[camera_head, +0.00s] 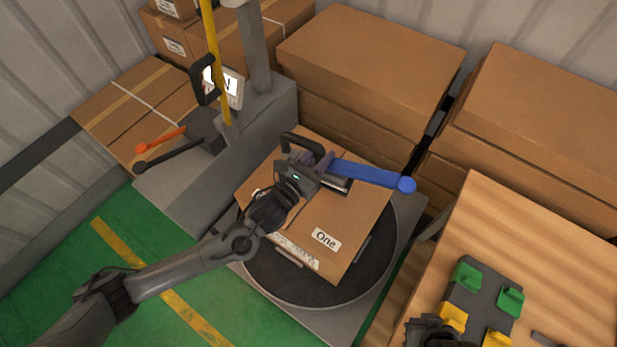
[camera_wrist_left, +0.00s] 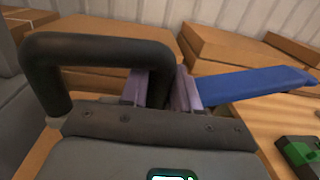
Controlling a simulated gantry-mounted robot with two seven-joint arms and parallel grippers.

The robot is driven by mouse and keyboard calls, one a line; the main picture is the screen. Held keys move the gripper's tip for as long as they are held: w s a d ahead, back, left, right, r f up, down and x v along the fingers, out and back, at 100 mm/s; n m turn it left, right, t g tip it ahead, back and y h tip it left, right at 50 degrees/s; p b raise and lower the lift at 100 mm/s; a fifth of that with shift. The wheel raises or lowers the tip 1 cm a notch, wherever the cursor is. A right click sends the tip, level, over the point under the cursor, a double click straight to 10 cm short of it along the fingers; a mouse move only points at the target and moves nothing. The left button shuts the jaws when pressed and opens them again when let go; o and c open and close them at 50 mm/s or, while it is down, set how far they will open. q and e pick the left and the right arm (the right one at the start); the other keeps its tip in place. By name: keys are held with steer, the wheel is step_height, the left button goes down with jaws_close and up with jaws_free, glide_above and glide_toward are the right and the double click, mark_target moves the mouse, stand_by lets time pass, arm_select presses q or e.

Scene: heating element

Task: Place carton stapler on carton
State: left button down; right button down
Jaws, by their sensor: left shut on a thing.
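The carton stapler, with a black loop handle (camera_head: 303,143) and a long blue lever (camera_head: 368,176), is over the upper part of the carton (camera_head: 340,215) labelled "One". My left gripper (camera_head: 325,165) is shut on the stapler's black handle, near the lever. In the left wrist view its purple fingers (camera_wrist_left: 168,88) close around one leg of the handle (camera_wrist_left: 95,48), with the blue lever (camera_wrist_left: 250,84) pointing right. The stapler's underside is hidden, so I cannot tell whether it touches the carton. My right gripper is not clearly in view.
The carton lies on a dark round turntable (camera_head: 300,290) beside a grey machine column (camera_head: 262,60) with a yellow post. Large cartons (camera_head: 370,60) stand behind. A wooden table (camera_head: 560,260) at right holds green and yellow blocks. Green floor at lower left is clear.

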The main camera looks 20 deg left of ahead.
mark_target(333, 163)
arm_select(q)
steer(key=d, duration=0.1)
steer(key=d+r+m+h, duration=0.1)
steer(key=d, duration=0.1)
steer(key=shift+w+r+g, duration=0.15)
steer(key=shift+r+g, duration=0.05)
steer(key=shift+g, duration=0.2)
steer(key=shift+w+d+r+m+h+b, duration=0.1)
steer(key=shift+d+r+m+h+b, duration=0.1)
steer(key=shift+m+h+b, duration=0.15)
steer(key=s+a+f, duration=0.1)
steer(key=a+f, duration=0.9)
steer(key=a, duration=0.1)
steer(key=shift+s+f, duration=0.25)
steer(key=shift+f, duration=0.05)
steer(key=shift+f+h, duration=0.1)
steer(key=shift+h, duration=0.15)
steer(key=shift+f, duration=0.15)
steer(key=c, duration=0.8)
jaws_free()
steer(key=shift+f+g, duration=0.1)
steer(key=shift+g, duration=0.2)
